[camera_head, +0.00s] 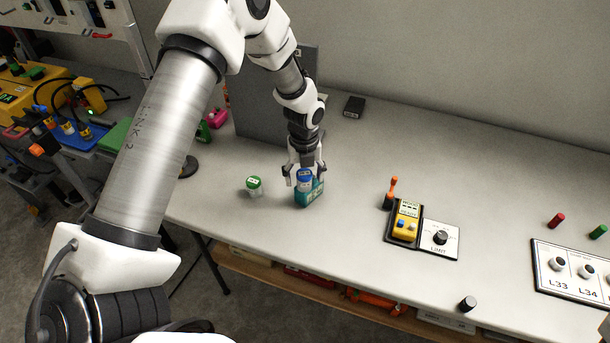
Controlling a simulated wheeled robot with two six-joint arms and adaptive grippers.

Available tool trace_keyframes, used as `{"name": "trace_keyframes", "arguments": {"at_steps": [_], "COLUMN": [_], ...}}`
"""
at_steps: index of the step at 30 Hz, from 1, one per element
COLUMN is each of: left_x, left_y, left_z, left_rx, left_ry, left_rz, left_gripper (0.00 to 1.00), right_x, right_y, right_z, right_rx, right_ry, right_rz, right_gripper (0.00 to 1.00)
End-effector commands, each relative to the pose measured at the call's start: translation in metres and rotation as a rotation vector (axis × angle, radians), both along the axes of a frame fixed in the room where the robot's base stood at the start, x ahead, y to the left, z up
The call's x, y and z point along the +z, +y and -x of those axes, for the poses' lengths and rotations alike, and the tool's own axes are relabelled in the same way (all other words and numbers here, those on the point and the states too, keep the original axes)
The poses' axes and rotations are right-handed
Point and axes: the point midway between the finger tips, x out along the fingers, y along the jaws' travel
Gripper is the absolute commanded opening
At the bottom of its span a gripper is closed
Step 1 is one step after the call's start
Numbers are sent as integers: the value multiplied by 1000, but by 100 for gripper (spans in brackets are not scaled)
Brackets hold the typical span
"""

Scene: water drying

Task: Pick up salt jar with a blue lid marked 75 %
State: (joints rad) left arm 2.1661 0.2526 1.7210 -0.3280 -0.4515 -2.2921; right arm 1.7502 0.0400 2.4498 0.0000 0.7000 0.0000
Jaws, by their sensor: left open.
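The salt jar with a blue lid (305,175) stands in a teal holder (309,196) on the grey table. My left gripper (305,178) points down over the jar, with its open fingers on either side of the blue lid. Whether the fingers touch the lid cannot be told. The marking on the lid is too small to read. A second jar with a green lid (254,185) stands to the left of the holder.
A yellow meter (405,222) and a dial plate (439,238) lie to the right, with an orange-handled tool (391,192) behind. A grey panel (262,110) stands behind my gripper. A black knob (467,304) is near the front edge. The table between holder and meter is clear.

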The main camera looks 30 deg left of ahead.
Motion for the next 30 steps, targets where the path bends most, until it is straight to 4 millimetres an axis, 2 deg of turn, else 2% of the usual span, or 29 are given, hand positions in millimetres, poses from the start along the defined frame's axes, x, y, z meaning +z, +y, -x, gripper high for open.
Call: {"name": "trace_keyframes", "arguments": {"at_steps": [7,12,23,30], "left_x": [-5,-5,-5,16], "left_y": [0,0,0,0], "left_z": [0,0,0,-1], "left_rx": [0,0,0,0], "left_ry": [-1,0,0,-4], "left_rz": [-1,0,0,0], "left_gripper": [73,14,14,14], "right_x": [0,0,0,-7], "right_y": [0,0,0,0], "right_z": [0,0,0,0], "right_rx": [0,0,0,0], "right_ry": [0,1,0,0], "right_rz": [0,0,0,0], "right_gripper": [0,0,0,0]}}
